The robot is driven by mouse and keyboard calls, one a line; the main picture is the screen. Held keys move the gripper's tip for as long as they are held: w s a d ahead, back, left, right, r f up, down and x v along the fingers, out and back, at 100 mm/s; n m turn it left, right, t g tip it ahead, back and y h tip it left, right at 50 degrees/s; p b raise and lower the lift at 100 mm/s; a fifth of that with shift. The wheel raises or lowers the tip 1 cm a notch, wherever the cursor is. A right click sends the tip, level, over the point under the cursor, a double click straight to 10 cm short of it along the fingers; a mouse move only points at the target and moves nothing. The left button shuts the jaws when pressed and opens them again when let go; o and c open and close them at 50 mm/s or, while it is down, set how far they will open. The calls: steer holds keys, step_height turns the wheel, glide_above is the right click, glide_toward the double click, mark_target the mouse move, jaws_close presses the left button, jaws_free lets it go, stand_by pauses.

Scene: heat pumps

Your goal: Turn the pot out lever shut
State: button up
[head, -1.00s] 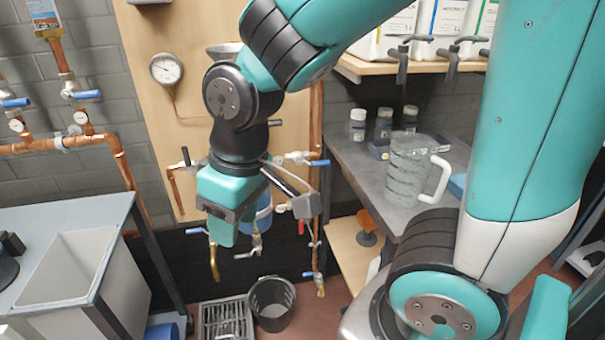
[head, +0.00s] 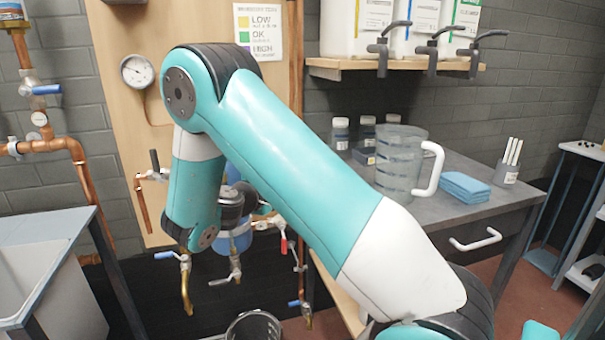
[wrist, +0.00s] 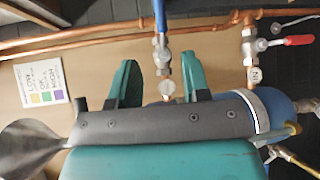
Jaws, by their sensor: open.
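In the wrist view, a blue lever (wrist: 160,18) on a metal valve (wrist: 163,58) lies in line with the valve's short pipe. It is likely the pot out lever, but I cannot read its tag. My gripper (wrist: 162,72) is open. Its two green fingers stand apart on either side of this valve in the picture, and I see no contact. The blue pot (wrist: 278,106) is at the right, partly hidden by my gripper's body. In the head view the pot (head: 237,239) shows behind my arm, which hides my gripper.
A red lever (wrist: 298,40) is on the neighbouring valve. Copper pipes (wrist: 90,39) run along the panel. A bench with a clear jug (head: 400,165) stands at the right. A sink (head: 45,290) is at the left.

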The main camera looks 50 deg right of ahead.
steer(key=x, duration=1.3)
steer(key=shift+d, duration=0.25)
jaws_close()
